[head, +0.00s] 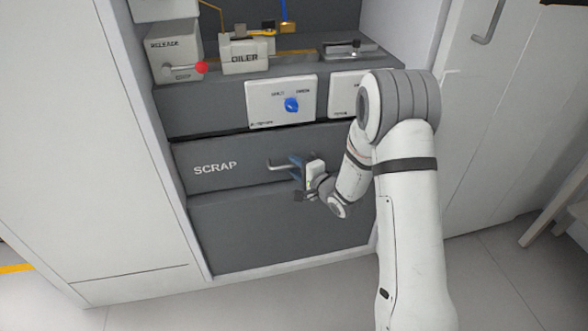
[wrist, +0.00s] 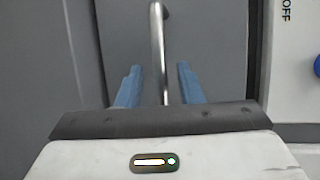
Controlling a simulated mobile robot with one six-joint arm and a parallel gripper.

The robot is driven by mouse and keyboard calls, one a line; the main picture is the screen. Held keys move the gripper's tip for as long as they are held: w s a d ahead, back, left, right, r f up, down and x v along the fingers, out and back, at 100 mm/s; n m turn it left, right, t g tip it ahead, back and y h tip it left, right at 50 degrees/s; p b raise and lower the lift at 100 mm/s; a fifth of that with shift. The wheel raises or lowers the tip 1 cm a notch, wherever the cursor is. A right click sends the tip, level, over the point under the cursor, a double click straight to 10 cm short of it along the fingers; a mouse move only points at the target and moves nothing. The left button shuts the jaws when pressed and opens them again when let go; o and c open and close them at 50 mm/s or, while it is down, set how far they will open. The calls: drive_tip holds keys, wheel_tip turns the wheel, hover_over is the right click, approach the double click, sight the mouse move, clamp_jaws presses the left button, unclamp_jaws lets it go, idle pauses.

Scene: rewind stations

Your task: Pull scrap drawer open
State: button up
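The scrap drawer (head: 230,178) is a dark grey front marked SCRAP, in the cabinet below the white switch panels. It looks flush with the cabinet. Its metal bar handle (head: 279,165) sticks out near the middle of the front. My gripper (head: 296,164) is at the right part of the handle, facing the drawer. In the wrist view the handle (wrist: 157,50) runs between the two blue fingers of my gripper (wrist: 160,85). The fingers are apart, with a gap on each side of the bar. The handle's right end is hidden behind my gripper in the head view.
A white panel with a blue knob (head: 292,105) is above the drawer. The oiler box (head: 244,55) and the release box (head: 172,55) with a red-ended lever stand on the top. White cabinet walls flank the drawer. The floor (head: 290,300) in front is clear.

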drive_tip(key=shift+w+a, duration=0.35)
drive_tip(key=shift+w, duration=0.05)
drive_tip(key=shift+c, duration=0.3)
clamp_jaws()
drive_tip(key=shift+f, duration=0.1)
